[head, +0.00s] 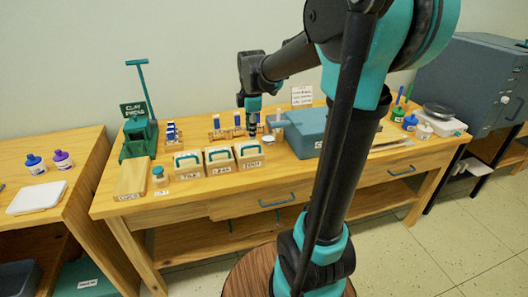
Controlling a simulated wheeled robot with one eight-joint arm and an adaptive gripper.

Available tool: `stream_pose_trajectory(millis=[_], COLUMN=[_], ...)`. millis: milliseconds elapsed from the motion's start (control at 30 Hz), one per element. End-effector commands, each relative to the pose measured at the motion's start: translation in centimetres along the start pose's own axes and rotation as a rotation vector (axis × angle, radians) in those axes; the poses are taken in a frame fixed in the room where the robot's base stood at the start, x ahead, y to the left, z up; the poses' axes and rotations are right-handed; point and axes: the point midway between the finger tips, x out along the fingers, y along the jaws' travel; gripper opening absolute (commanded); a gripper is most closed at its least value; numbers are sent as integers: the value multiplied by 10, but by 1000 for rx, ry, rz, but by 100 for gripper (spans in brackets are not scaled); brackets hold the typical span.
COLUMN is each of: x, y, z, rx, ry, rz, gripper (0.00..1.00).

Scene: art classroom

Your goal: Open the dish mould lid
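Three light box moulds with teal handles stand in a row on the wooden bench. The rightmost mould (249,163) seems to be the dish mould, though its small label is hard to read. Its lid (239,149) looks closed, with a teal handle on top. The middle mould (221,167) seems to read LEAF and the left one (188,172) TILE. My gripper (252,134) points down just behind and above the rightmost mould, apart from it as far as I can tell. Its fingers are too small and dark to tell open from shut.
A green clay press (138,135) stands at the left. A blue-grey box (306,135) stands right of the moulds, partly hidden by my arm. Blue-capped bottles (171,132) stand behind. A drawer (275,199) is below the bench top (110,190). Bare floor lies at right.

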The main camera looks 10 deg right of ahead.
Motion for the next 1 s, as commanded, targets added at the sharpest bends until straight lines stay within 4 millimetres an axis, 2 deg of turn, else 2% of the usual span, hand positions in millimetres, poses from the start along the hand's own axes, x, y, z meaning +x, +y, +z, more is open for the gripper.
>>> stream_pose_trajectory(millis=[300,667,1000], x=[-58,-109,-67], y=[0,-1,-29], z=[0,0,7], rx=[0,0,264], ry=[0,0,4], rz=[0,0,28], gripper=[31,31,31])
